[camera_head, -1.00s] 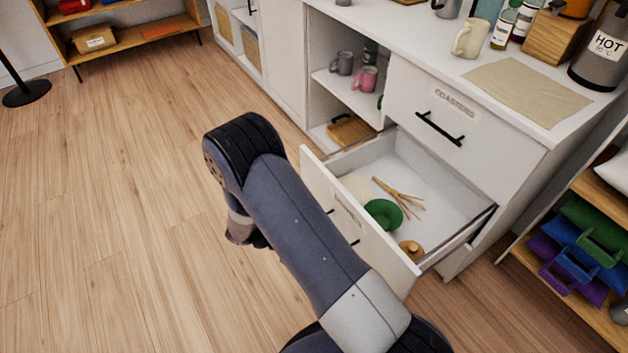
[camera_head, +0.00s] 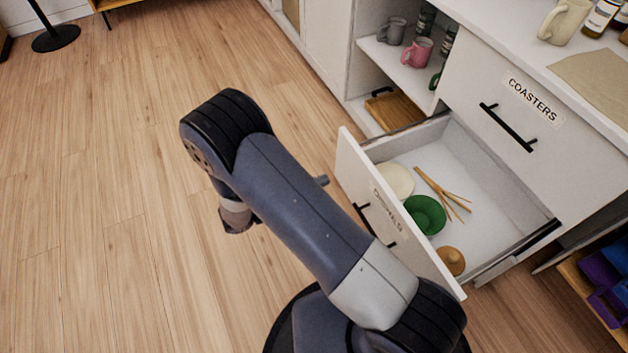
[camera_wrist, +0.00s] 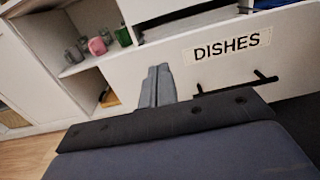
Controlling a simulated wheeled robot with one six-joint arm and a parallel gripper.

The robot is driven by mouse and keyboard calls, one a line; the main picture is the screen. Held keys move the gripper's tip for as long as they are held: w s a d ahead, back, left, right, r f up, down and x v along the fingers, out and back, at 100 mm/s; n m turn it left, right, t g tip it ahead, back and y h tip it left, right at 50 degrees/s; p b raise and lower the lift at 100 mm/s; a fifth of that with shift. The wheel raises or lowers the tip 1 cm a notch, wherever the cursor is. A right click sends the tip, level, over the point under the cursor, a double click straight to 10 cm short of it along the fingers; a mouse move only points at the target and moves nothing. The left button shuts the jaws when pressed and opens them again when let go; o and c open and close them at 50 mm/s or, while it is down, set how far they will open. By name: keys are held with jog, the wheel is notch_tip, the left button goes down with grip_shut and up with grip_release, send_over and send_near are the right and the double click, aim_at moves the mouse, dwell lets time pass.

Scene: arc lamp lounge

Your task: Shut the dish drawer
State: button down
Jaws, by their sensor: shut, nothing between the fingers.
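The dish drawer (camera_head: 370,205) is the lower drawer of the white cabinet and stands well open. It holds a green bowl (camera_head: 426,214), a cream plate or bowl (camera_head: 396,180), wooden utensils (camera_head: 440,190) and a small tan item (camera_head: 451,261). In the wrist view its front (camera_wrist: 290,50) bears a DISHES label (camera_wrist: 227,45) and a black handle (camera_wrist: 236,83). My gripper (camera_wrist: 158,72) shows there with its fingers together, pointing toward the drawer front, left of the label. Whether it touches the front I cannot tell. In the head view the arm mostly hides it.
The closed coasters drawer (camera_head: 520,110) is above. An open shelf left of it holds mugs (camera_head: 416,52) and a wooden tray (camera_head: 394,110). A lamp base (camera_head: 55,39) stands far left. The wooden floor (camera_head: 100,200) left of my arm is clear.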

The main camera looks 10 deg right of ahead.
aim_at(365, 164)
jog(key=b+x, duration=0.2)
jog(key=x, duration=0.8)
jog(key=shift+f, duration=0.1)
jog(key=shift+d, duration=0.1)
jog(key=b+x, duration=0.1)
jog(key=x, duration=2.8)
jog(key=shift+d+b, duration=0.3)
jog(key=shift+a+f, duration=0.1)
